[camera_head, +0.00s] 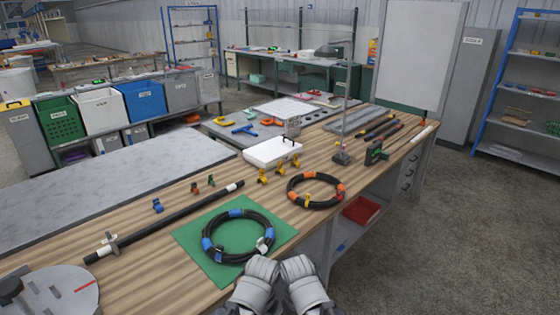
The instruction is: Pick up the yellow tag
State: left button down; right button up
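A small yellow tag (308,200) is on the front left part of a black hose coil (328,205) with orange bands. This coil lies on the wooden bench, right of the green mat. My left gripper (263,268) and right gripper (297,267) are side by side at the bottom middle, close in front of the green mat's right edge. Both are grey and seen from behind, so their fingers are hard to make out. Neither is at the yellow tag, and I see nothing held.
A second coil (238,257) with blue bands lies on the green mat (190,237). Yellow clips (263,176) stand behind the coils, near a white box (272,151). A long black rod (165,222) lies at left. A lamp stand (342,157) stands behind the orange-banded coil.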

aim_at(280, 163)
jog(key=i+l+u, duration=0.1)
jog(key=u, duration=0.5)
jog(key=i+l+u, duration=0.2)
jog(key=l+u, duration=0.25)
jog(key=l, duration=0.2)
jog(key=i+l+u, duration=0.2)
jog(key=l, duration=0.15)
jog(key=i+l+u, duration=0.1)
jog(key=l, duration=0.75)
jog(key=i+l, duration=0.1)
jog(key=l, duration=0.8)
jog(key=l+u, duration=0.15)
jog(key=l, duration=0.75)
jog(key=i, duration=0.55)
